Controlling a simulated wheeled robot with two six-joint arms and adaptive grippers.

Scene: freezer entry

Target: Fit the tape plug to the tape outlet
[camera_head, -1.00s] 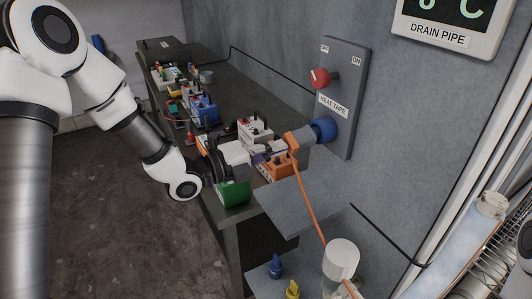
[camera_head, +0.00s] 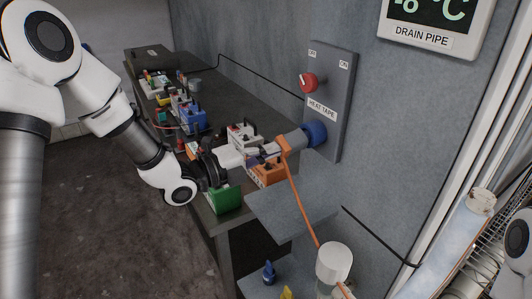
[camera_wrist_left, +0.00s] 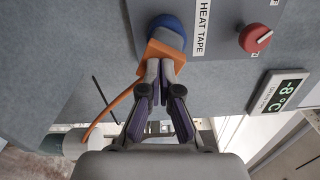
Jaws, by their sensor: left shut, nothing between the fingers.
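The tape plug (camera_head: 293,143), a grey body with an orange rear collar and an orange cord, lines up with the blue tape outlet (camera_head: 316,132) on the grey HEAT TAPE panel. It looks to meet the outlet, but how deep it sits is hidden. My right gripper is out of view.
A red knob (camera_head: 308,83) is above the outlet. A grey shelf (camera_head: 290,205) lies below the plug. The dark bench (camera_head: 235,88) holds several coloured boxes close under my left arm. A white cylinder (camera_head: 334,262) stands at lower front. Wire racks are at right.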

